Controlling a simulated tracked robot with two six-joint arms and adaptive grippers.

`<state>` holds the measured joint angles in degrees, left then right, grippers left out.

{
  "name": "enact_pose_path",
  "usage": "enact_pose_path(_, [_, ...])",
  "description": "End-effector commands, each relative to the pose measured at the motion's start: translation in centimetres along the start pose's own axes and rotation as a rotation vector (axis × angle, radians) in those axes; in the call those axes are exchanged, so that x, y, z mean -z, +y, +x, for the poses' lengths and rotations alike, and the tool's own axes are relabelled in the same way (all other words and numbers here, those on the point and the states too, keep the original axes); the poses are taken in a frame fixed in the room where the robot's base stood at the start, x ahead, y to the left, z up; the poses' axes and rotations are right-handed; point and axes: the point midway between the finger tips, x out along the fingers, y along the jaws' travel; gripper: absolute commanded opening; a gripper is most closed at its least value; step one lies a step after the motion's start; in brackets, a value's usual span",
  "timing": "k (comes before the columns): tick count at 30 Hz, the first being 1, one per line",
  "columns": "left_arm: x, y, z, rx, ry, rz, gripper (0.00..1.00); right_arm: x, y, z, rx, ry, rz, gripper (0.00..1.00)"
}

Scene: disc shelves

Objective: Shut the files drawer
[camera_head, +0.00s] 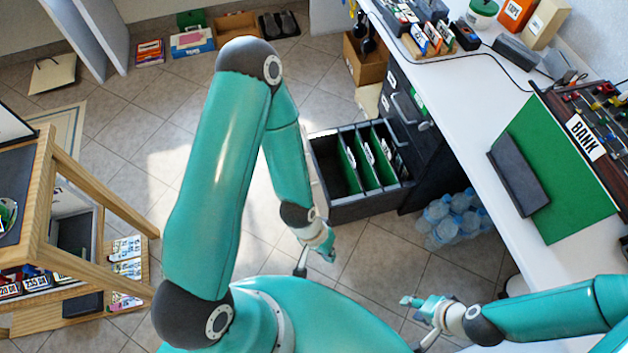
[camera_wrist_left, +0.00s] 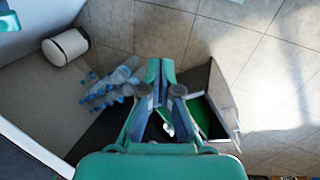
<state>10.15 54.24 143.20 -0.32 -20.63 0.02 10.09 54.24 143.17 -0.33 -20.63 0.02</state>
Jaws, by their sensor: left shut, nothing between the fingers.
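The files drawer (camera_head: 345,212) is pulled out of the dark cabinet (camera_head: 408,120) under the white desk. It holds several green hanging files with white tabs. In the left wrist view, part of the drawer (camera_wrist_left: 226,98) shows behind and right of my fingers. My left gripper (camera_head: 328,254) is shut and empty, in front of the drawer's near left corner in the head view. It shows in the left wrist view too (camera_wrist_left: 160,66). I cannot tell whether it touches the drawer. My right gripper (camera_head: 408,301) is below and right of the drawer, apart from it; its finger opening is unclear.
Water bottles (camera_head: 452,218) stand on the floor right of the drawer. The white desk (camera_head: 470,110) carries a green mat (camera_head: 570,200) and boxes. A wooden shelf unit (camera_head: 45,190) stands at the left.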

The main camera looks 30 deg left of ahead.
Motion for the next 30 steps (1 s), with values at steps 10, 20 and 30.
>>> enact_pose_path(10, [1.6,-2.0,2.6,0.017,0.007,-0.129,0.0,0.0,0.9,2.6,0.0,0.0,0.001,0.39])
enact_pose_path(20, [9.7,-12.8,11.8,0.0,0.017,-0.892,0.0,0.1,5.1,14.1,0.0,-0.001,0.001,0.39])
enact_pose_path(30, [19.8,-25.4,15.3,-0.34,0.006,-1.757,0.0,0.1,9.5,26.3,0.0,0.0,0.001,0.39])
